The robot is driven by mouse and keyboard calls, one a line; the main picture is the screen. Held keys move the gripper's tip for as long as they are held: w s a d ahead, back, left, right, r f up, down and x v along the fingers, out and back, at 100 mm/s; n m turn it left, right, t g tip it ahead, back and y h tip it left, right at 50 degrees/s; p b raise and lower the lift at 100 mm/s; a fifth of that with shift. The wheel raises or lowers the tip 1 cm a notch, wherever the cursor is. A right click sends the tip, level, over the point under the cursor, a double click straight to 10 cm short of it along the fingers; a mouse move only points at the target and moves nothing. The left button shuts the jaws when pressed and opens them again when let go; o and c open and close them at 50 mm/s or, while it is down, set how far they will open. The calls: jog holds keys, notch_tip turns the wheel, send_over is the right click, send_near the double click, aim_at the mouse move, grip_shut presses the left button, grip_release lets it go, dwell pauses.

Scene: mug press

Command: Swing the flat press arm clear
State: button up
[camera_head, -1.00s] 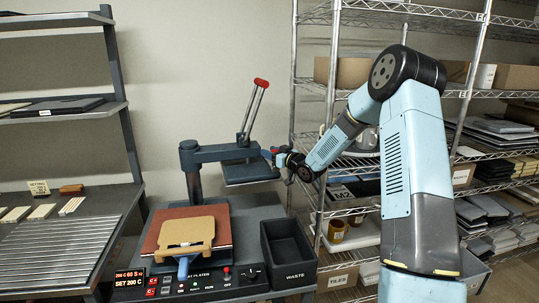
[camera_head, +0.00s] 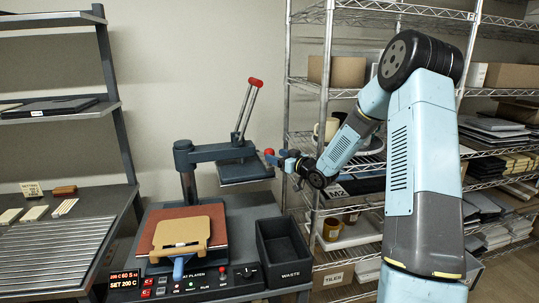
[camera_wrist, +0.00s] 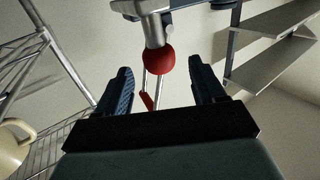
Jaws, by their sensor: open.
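The flat press arm (camera_head: 215,151) reaches right from its dark column (camera_head: 187,187). Its flat plate (camera_head: 247,171) hangs to the right of the lower bed in the picture, behind the waste bin. A lever with a red grip (camera_head: 255,83) rises from it. A red ball knob (camera_head: 269,152) sits at the arm's right end. My gripper (camera_head: 279,160) is at that knob. In the wrist view my gripper (camera_wrist: 160,78) is open, and the red knob (camera_wrist: 159,60) shows centred between the fingers, with gaps on both sides. I cannot tell whether the knob is fully within the fingers' reach.
On the lower bed, a tan board (camera_head: 181,236) lies over a reddish pad (camera_head: 157,219). A black waste bin (camera_head: 262,256) stands right of it. Wire shelves (camera_head: 317,90) stand close behind my arm. A slatted table (camera_head: 60,250) is at left.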

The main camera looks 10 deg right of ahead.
jog(key=v, duration=0.6)
jog(key=shift+s+d, duration=0.2)
jog(key=shift+s, duration=0.1)
jog(key=s+d+r+m+g+h, duration=0.2)
jog(key=s+r+m+g+h, duration=0.2)
jog(key=s+r+h, duration=1)
jog(key=s+a+m+g+y, duration=0.2)
jog(key=s+a+g+y, duration=0.1)
jog(key=s, duration=2.6)
jog(key=shift+f+m+g+y, duration=0.25)
jog(key=shift+g+y, duration=0.35)
jog(key=shift+g, duration=0.6)
jog(key=shift+a, duration=0.1)
